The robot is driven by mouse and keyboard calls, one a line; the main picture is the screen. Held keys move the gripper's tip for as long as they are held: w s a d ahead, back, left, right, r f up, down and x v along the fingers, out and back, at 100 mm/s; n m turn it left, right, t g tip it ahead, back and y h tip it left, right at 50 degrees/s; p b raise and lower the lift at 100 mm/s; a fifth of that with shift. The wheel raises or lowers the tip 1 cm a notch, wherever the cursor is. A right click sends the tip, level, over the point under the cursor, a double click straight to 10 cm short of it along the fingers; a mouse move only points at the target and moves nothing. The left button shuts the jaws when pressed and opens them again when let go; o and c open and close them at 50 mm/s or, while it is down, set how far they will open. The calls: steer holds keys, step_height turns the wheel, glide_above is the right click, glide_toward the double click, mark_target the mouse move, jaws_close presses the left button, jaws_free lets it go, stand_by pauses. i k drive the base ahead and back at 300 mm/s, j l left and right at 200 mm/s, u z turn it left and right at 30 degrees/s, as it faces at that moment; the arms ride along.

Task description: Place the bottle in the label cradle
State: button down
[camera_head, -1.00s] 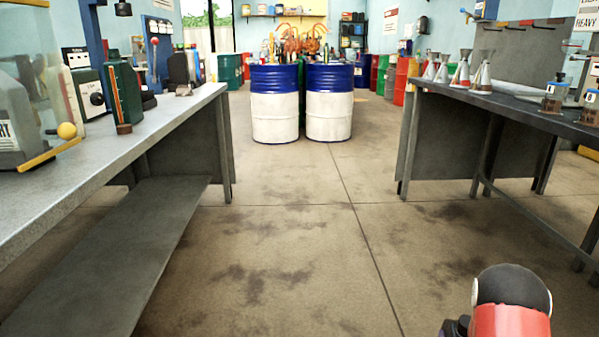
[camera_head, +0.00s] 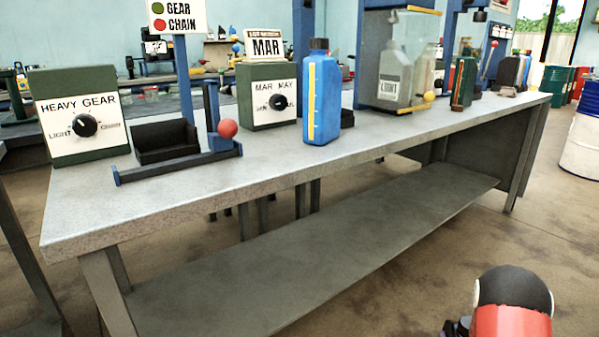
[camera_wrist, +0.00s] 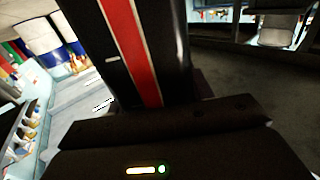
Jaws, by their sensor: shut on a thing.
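In the wrist view, a black bottle (camera_wrist: 118,45) with a red stripe edged in pale lines stands up from my gripper (camera_wrist: 165,112). My gripper is shut on it, and its dark body fills the bottom of the view. The bottle's ends are out of view. In the head view, a black open holder (camera_head: 165,141) with a blue frame and a red-ball lever sits on the near left of the bench. It looks like the label cradle and seems empty. My gripper and the held bottle do not show in the head view.
A grey bench (camera_head: 240,180) runs across the head view. A dial box marked heavy, gear, light and chain (camera_head: 77,115), a month dial box (camera_head: 267,95), a blue bottle (camera_head: 321,98) and a clear tank (camera_head: 398,70) stand on it.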

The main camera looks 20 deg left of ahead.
mark_target(166, 141)
steer(key=k+j+u, duration=0.1)
steer(key=u, duration=0.3)
steer(key=j+u, duration=0.1)
steer(key=u, duration=0.3)
steer(key=k+j+u, duration=0.15)
steer(key=u, duration=0.3)
steer(key=j+u, duration=0.2)
steer(key=u, duration=0.2)
steer(key=j+u, duration=0.15)
steer(key=u, duration=0.25)
steer(key=i+u, duration=0.15)
steer(key=i, duration=0.45)
